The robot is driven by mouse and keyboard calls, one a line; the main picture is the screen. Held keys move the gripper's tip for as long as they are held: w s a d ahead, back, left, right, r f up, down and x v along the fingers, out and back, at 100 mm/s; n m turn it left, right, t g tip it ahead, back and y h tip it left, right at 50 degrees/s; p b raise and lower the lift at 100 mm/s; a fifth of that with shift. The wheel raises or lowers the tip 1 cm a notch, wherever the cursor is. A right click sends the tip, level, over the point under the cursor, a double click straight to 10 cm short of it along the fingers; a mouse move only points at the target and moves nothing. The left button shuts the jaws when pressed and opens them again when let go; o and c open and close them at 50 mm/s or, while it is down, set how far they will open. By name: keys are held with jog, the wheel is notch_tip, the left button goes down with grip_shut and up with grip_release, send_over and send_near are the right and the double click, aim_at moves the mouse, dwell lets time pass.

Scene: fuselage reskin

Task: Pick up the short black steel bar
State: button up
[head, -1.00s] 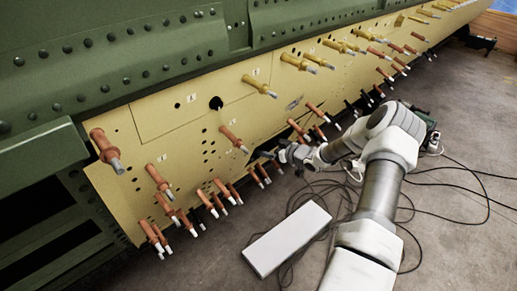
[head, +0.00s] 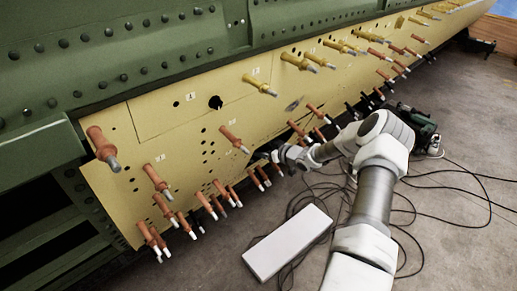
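My gripper (head: 274,157) is at the lower edge of the yellow skin panel (head: 200,135), near the middle of the head view. I cannot make out the short black steel bar; the area around the fingertips is dark and too small to read.
Several orange and yellow fasteners stick out from the panel, with an orange one (head: 258,178) close to my gripper. A white box (head: 287,243) lies on the floor among black cables (head: 455,207). The floor at right is mostly clear.

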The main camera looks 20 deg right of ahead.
grip_shut()
jog(key=shift+r, duration=0.1)
jog(key=shift+r+p, duration=0.35)
jog(key=shift+r, duration=0.25)
jog(key=shift+s+d+r, duration=0.15)
jog(key=shift+r, duration=0.05)
jog(key=s+d+p, duration=0.2)
jog(key=s+d, duration=0.1)
jog(key=s, duration=0.5)
jog(key=s+d+p, duration=0.1)
jog(key=s+d, duration=0.2)
jog(key=s, duration=0.5)
jog(key=shift+s+f+p, duration=0.15)
jog(key=shift+s+p, duration=0.15)
jog(key=shift+p, duration=0.05)
jog(key=shift+s+a, duration=0.1)
